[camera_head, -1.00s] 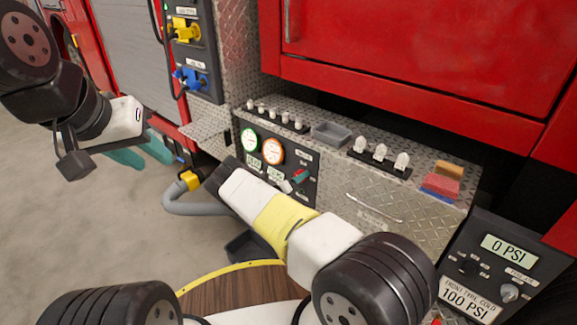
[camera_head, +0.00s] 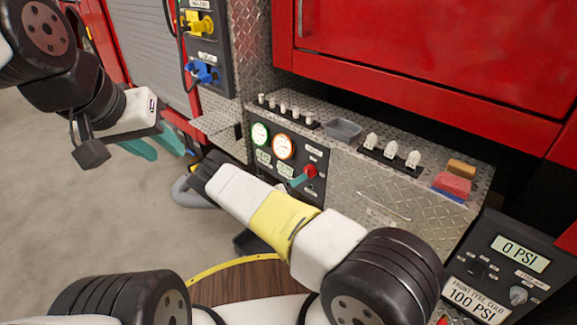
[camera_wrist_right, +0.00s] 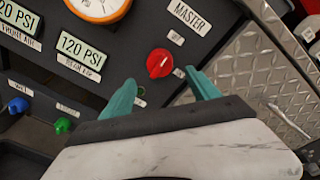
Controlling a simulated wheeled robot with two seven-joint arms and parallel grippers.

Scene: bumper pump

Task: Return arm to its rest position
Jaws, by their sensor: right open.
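My right gripper (camera_wrist_right: 162,90) is open in the right wrist view, its two teal fingertips apart in front of the pump panel. A red knob (camera_wrist_right: 160,63) under the MASTER label shows beyond and between the fingertips. I see no grip on it. In the head view my right arm crosses the lower middle, and a teal finger shows beside the red knob (camera_head: 310,171); the rest of that gripper is hidden. My left gripper (camera_head: 155,148) hangs at the left over the floor, with its two teal fingers apart and nothing between them.
The panel has gauges (camera_head: 283,146) and small switches. Above it, a diamond-plate shelf holds a grey tray (camera_head: 343,129) and coloured blocks (camera_head: 452,183). A red cabinet (camera_head: 430,60) overhangs it. A 0 PSI gauge box (camera_head: 510,262) stands at right. Open floor lies at left.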

